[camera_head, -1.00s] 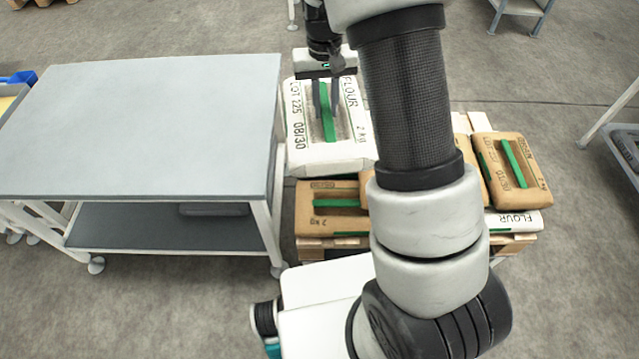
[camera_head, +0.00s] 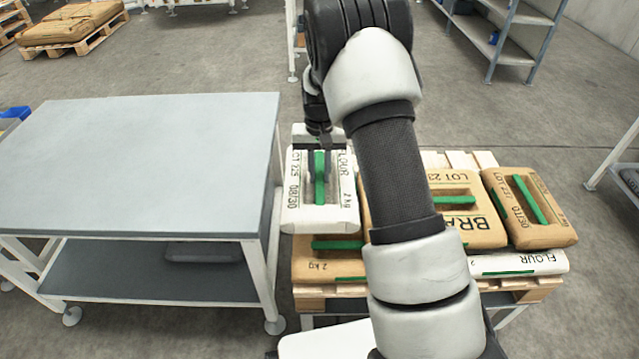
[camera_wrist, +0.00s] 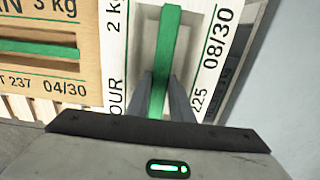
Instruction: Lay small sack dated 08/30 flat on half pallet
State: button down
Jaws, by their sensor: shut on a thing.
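The white flour sack dated 08/30 (camera_head: 338,212) has a green strap handle and hangs flat in my gripper (camera_head: 318,180). My gripper is shut on the green handle, which also shows in the wrist view (camera_wrist: 160,60). The sack is at the left end of the half pallet (camera_head: 540,285), by the brown sack below it; whether it touches that sack I cannot tell. The pallet carries a brown bran sack (camera_head: 470,205), a smaller brown sack (camera_head: 530,210) at the right, and a white flour sack (camera_head: 520,263) underneath. My arm hides part of the stack.
A grey two-level table (camera_head: 140,160) stands close at the left, its top bare, its edge near the held sack. Bare pallet slats (camera_head: 460,160) show behind the stack. Another loaded pallet (camera_head: 75,35) and shelving (camera_head: 515,40) stand farther back.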

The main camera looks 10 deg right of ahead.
jog(key=shift+w+f+b, duration=0.15)
jog(key=shift+f+b, duration=0.8)
jog(key=shift+f, duration=2.9)
jog(key=shift+f+b, duration=0.35)
jog(key=shift+f, duration=0.3)
jog(key=c, duration=1.6)
grip_release()
jog(key=shift+s+f, duration=0.1)
jog(key=shift+s, duration=0.1)
jog(key=shift+o, duration=0.2)
